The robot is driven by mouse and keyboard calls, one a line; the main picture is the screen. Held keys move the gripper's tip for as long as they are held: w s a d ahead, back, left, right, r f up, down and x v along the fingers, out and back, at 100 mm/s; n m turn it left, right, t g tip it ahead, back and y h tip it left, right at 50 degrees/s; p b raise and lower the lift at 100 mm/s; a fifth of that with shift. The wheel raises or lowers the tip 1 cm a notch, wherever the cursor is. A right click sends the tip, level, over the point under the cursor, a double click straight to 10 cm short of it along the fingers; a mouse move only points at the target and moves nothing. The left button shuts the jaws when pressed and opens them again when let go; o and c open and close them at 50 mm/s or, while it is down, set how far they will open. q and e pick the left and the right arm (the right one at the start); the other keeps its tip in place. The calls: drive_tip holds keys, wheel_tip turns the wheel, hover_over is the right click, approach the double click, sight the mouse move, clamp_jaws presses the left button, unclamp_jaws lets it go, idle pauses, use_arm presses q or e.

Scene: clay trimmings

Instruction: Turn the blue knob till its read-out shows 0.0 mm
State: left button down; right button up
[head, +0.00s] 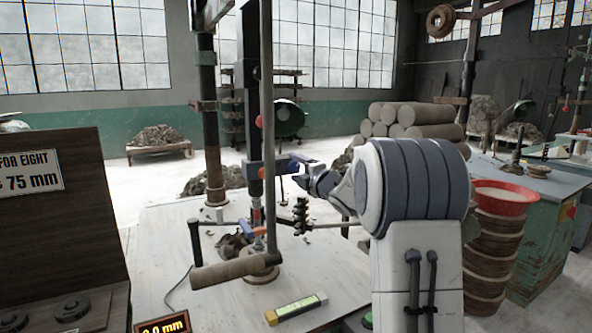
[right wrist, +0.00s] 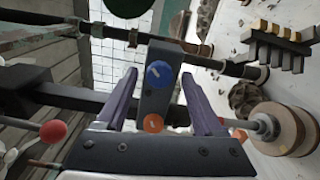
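The blue knob (right wrist: 158,73) is round with a pale mark. It sits on a dark bracket (right wrist: 160,98), with an orange knob (right wrist: 153,123) below it in the right wrist view. My right gripper (right wrist: 160,77) is open, its two purple fingers on either side of the blue knob with a visible gap at each side. In the head view my right gripper (head: 301,168) is at the upright post, and the blue knob cannot be made out clearly there. The read-out (head: 163,326) is cut by the bottom edge; it seems to show 0.0 mm, but its first digit is unclear. My left gripper is out of view.
A sign (head: 30,172) reading "FOR EIGHT" and "75 mm" stands at left. A green-and-white bar (head: 296,308) lies on the table (head: 165,240). A red bowl (head: 503,195) tops stacked pots at right.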

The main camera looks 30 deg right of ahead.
drive_tip(key=shift+s, duration=0.1)
drive_tip(key=s+b, duration=0.1)
drive_tip(key=s, duration=0.9)
drive_tip(key=shift+s, duration=0.15)
drive_tip(key=shift+a, duration=0.1)
